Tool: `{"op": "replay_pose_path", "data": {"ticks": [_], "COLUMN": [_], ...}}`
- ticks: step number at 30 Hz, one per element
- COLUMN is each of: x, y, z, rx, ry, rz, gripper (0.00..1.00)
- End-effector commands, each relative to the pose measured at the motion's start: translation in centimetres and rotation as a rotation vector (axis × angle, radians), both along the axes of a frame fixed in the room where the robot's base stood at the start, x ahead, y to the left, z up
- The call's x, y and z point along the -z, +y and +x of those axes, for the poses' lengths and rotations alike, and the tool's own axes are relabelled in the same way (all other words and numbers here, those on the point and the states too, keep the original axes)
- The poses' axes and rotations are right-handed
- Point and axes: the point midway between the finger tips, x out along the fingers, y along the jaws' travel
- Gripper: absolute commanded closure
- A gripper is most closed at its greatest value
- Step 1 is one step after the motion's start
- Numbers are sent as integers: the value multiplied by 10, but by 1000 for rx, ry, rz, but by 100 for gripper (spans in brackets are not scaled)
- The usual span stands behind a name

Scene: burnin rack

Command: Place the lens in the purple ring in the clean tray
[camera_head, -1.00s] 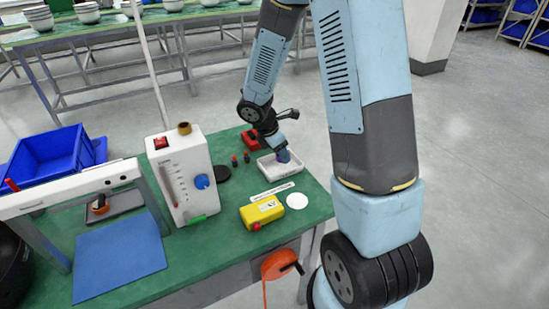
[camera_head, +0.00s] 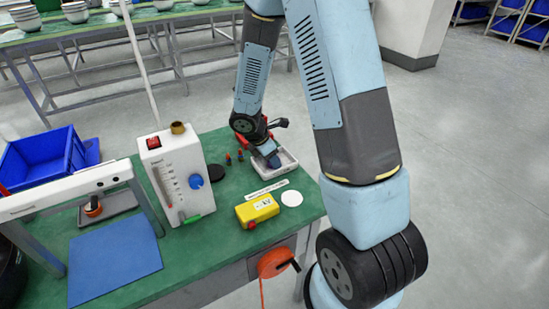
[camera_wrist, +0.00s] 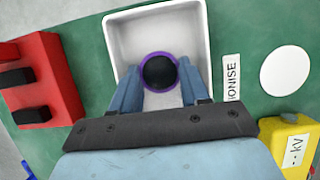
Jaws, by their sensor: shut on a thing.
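The lens in the purple ring (camera_wrist: 159,72) shows in the wrist view as a dark disc with a purple rim. My gripper (camera_wrist: 160,88) is shut on it, one blue finger on each side. The white clean tray (camera_wrist: 123,33) is around and below the lens in the wrist view. I cannot tell whether the lens touches the tray floor. In the head view my gripper (camera_head: 274,161) is low over the tray (camera_head: 289,166) and hides the lens.
A red block with black parts (camera_wrist: 40,80) stands left of the tray. A label strip (camera_wrist: 231,78), a white disc (camera_wrist: 287,69) and a yellow meter (camera_wrist: 290,140) lie to its right. A white flowmeter box (camera_head: 177,175) stands further left in the head view.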

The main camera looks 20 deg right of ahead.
Motion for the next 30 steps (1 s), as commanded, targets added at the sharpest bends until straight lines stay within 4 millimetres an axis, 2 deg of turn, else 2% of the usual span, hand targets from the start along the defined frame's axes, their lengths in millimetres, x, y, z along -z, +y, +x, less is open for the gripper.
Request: {"op": "replay_pose_path", "data": {"ticks": [1,9,21,26,30], "x": [4,7,2,-16,-40], "y": [-1,-3,-5,2,11], "z": [-2,-5,-6,-5,-6], "rx": [1,4,11,10,8], "ry": [9,16,16,10,6], "rz": [1,0,1,1,1], "gripper": [53,29,29,29,29]}}
